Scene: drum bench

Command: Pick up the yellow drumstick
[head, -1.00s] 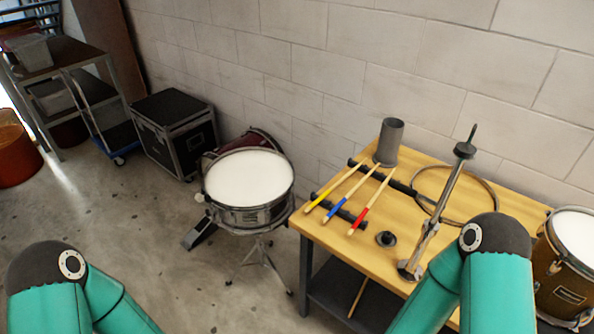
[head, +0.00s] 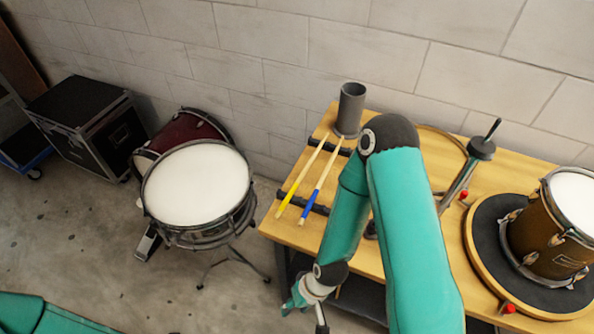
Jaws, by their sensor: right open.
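The yellow drumstick (head: 299,181) lies on the wooden bench, its yellow grip end toward the front edge and its pale tip toward the wall. It rests across two dark bars, the front one (head: 319,209) near its grip. My right gripper (head: 306,308) is open and empty, below and in front of the bench's front edge, apart from the drumstick. Its fingers are small and partly cut by the bottom of the view. My left gripper is out of view.
A blue drumstick (head: 314,190) lies just right of the yellow one. A grey cylinder (head: 350,110) stands behind them on the bench (head: 290,232). A snare drum (head: 197,184) stands left of the bench. A brown drum (head: 545,240) sits on a round dark pad at right.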

